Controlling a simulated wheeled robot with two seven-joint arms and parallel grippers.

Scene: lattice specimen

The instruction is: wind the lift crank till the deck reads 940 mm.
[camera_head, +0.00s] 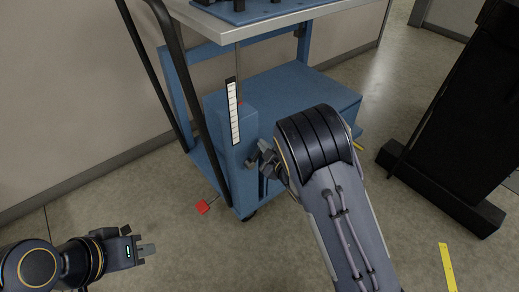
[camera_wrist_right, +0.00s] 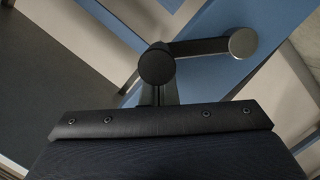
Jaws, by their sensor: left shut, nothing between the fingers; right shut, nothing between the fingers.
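The blue lift cart (camera_head: 290,90) carries a pale deck (camera_head: 265,23) on top. A white scale strip (camera_head: 233,112) with dark marks stands upright on its blue column; its numbers are too small to read. The crank (camera_wrist_right: 205,48) shows in the right wrist view as a dark arm with a round hub and a round end knob. My right gripper (camera_head: 268,160) is shut and empty beside the column at the crank; the wrist partly hides this spot, and I cannot tell whether it touches. My left gripper (camera_head: 146,251) is shut and empty over the floor at lower left.
A red pedal (camera_head: 203,207) sticks out low at the cart's front left. A black stand (camera_head: 455,130) with a wide foot is at the right. A yellow strip (camera_head: 447,267) lies on the floor. A wall (camera_head: 70,80) is behind at left.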

